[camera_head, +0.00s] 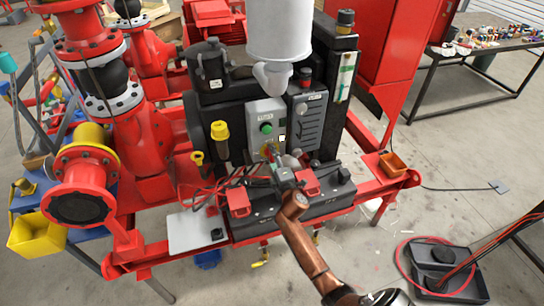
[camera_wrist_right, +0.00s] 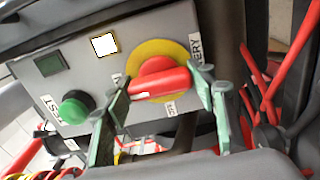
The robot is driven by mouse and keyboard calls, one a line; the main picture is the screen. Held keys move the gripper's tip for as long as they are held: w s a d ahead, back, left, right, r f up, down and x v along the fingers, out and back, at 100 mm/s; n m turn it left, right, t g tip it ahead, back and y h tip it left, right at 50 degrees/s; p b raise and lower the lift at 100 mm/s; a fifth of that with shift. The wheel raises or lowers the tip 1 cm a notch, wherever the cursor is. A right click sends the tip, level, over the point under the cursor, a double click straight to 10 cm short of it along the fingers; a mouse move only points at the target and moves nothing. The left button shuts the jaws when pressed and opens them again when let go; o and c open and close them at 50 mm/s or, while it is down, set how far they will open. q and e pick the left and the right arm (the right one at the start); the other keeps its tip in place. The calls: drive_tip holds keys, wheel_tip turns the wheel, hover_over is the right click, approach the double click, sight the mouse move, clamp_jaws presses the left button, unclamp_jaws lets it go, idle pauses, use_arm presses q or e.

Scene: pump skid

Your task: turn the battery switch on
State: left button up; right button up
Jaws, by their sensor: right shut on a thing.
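The battery switch is a red rotary handle (camera_wrist_right: 160,82) on a round yellow plate (camera_wrist_right: 150,50), set in a grey control panel (camera_wrist_right: 135,25). In the right wrist view the handle lies nearly level, slightly tilted. My right gripper (camera_wrist_right: 159,90) has one green-grey finger at each end of the handle and is shut on it. In the head view my right gripper (camera_head: 272,160) reaches up to the lower part of the panel (camera_head: 264,112) and hides most of the switch. My left gripper is not in view.
A green button (camera_wrist_right: 74,111), a dark green window (camera_wrist_right: 50,64) and a white lit square (camera_wrist_right: 104,44) share the panel. Black batteries with red caps (camera_head: 239,203) and red cables lie below. A red pump (camera_head: 135,125) stands left.

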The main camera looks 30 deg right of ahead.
drive_tip(key=shift+f, duration=0.1)
drive_tip(key=o, duration=1.2)
drive_tip(key=v, duration=1.2)
drive_tip(key=shift+a, duration=0.1)
